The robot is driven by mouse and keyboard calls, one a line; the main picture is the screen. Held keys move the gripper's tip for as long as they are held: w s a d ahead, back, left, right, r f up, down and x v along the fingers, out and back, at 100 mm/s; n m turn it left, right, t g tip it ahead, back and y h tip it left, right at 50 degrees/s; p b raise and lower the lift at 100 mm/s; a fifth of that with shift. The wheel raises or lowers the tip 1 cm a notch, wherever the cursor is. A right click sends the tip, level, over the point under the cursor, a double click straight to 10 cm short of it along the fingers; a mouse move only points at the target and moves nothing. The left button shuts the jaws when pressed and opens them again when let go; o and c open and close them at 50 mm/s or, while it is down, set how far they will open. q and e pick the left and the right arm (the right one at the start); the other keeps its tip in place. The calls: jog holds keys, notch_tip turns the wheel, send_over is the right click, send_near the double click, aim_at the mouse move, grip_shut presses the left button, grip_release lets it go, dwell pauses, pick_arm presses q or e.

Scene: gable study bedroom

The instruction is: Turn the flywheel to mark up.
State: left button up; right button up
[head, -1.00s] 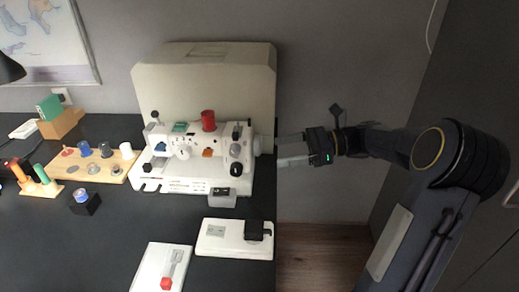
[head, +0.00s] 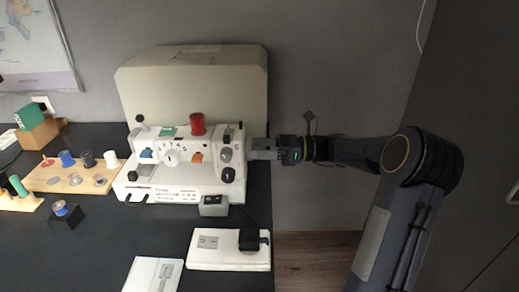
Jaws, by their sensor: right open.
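The white sewing machine (head: 212,141) stands on the dark desk in front of a beige cover. Its flywheel is at the right end of the machine and is hidden by my right gripper, so I cannot see its mark. My right gripper (head: 254,150) comes in level from the right with its fingers at the flywheel's place, against or very close to the machine's right end. It is open; whether the fingers touch the wheel or stand around it cannot be told. My left gripper is not in view.
A red thread spool (head: 197,125) stands on top of the machine. The beige cover (head: 190,85) is close behind. A white foot pedal (head: 215,262) lies in front. A wooden spool board (head: 52,184) is at left. Right of the desk is open floor.

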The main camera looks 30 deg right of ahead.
jog(key=c, duration=1)
jog(key=shift+n, duration=0.3)
jog(key=n+b, duration=0.1)
jog(key=n, duration=0.7)
jog(key=shift+s+n, duration=0.1)
jog(key=shift+n, duration=0.3)
